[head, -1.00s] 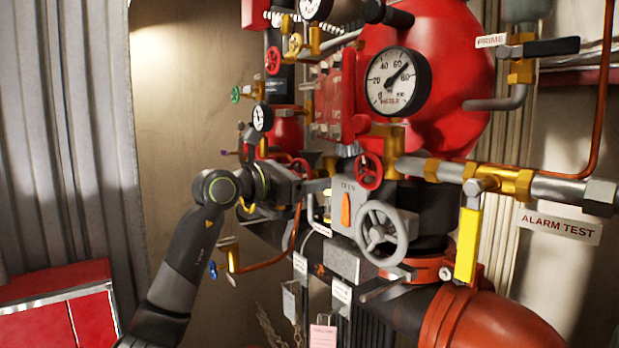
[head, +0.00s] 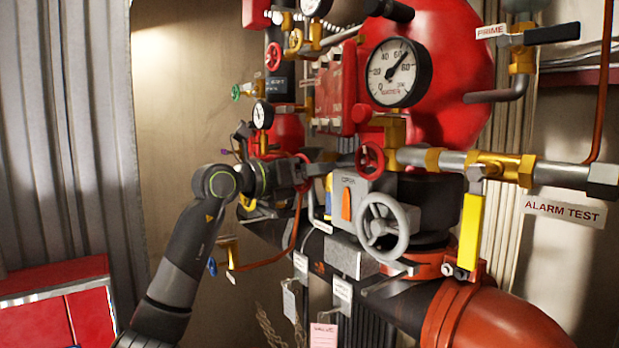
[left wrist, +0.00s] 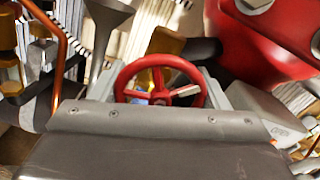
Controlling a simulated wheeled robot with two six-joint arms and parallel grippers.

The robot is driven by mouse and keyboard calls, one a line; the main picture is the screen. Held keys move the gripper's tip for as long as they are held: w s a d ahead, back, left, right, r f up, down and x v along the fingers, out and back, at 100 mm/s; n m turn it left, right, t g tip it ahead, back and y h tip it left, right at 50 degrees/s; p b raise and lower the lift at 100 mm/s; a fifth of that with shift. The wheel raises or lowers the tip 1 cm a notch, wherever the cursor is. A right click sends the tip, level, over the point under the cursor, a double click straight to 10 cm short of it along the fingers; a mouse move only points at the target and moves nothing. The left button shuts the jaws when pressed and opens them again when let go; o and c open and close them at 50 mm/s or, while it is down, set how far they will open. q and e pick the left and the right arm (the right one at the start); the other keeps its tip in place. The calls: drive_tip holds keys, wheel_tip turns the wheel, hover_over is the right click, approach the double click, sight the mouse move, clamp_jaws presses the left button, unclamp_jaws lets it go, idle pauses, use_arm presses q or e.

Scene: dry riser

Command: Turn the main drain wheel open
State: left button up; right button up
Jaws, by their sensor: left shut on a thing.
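A red spoked handwheel (left wrist: 122,82) shows close in front of my left gripper in the left wrist view. The gripper's grey body hides its lower edge. My left gripper (head: 318,170) is shut on this wheel. In the head view the gripper covers most of the wheel, with only a bit of red rim showing behind it. No label naming this wheel is readable. My right gripper is not in view.
Right of the gripper are a grey box (head: 377,184) marked OPEN, a small red wheel (head: 371,160) and a larger grey handwheel (head: 390,226). A yellow lever (head: 469,232) hangs further right. A pressure gauge (head: 399,73) sits above. Copper tubing runs below the arm.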

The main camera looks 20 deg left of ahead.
use_arm(q)
drive_tip(key=shift+n+b, duration=1.75)
drive_tip(key=shift+n, duration=13.25)
drive_tip(key=shift+r, duration=0.1)
drive_tip(key=o, duration=1)
drive_tip(key=shift+w, duration=0.1)
drive_tip(key=shift+a, duration=0.1)
